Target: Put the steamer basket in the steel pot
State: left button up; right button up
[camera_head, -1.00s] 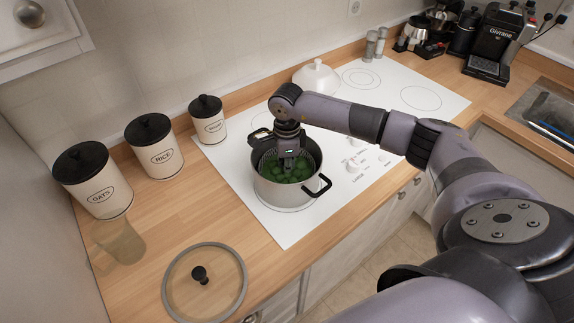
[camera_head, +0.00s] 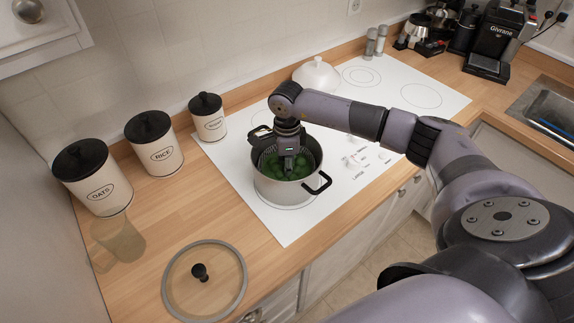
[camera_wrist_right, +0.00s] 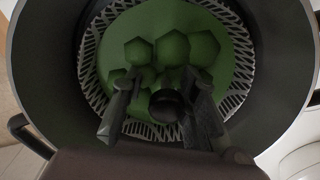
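The steel pot (camera_head: 291,190) with black handles stands on the near left of the white cooktop. The steamer basket (camera_wrist_right: 92,60), a perforated metal ring holding green vegetables (camera_wrist_right: 172,48), lies inside the pot; its rim is below the pot's rim in the right wrist view. My right gripper (camera_head: 288,168) reaches down into the pot from above. In the right wrist view its fingers (camera_wrist_right: 166,88) stand apart on either side of the basket's dark round central knob (camera_wrist_right: 168,105), with green showing in the gaps. My left gripper is out of view.
A glass lid (camera_head: 204,280) lies on the wooden counter at the front. A clear glass (camera_head: 119,240) and several canisters, such as oats (camera_head: 95,185) and rice (camera_head: 156,152), stand left of the pot. A white lidded dish (camera_head: 316,76) stands behind. The cooktop's right side is clear.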

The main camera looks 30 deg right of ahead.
notch_tip(320, 180, up, 11)
jog(key=b, duration=0.4)
jog(key=shift+w, duration=0.1)
jog(key=shift+r, duration=0.7)
jog(key=shift+f, duration=0.15)
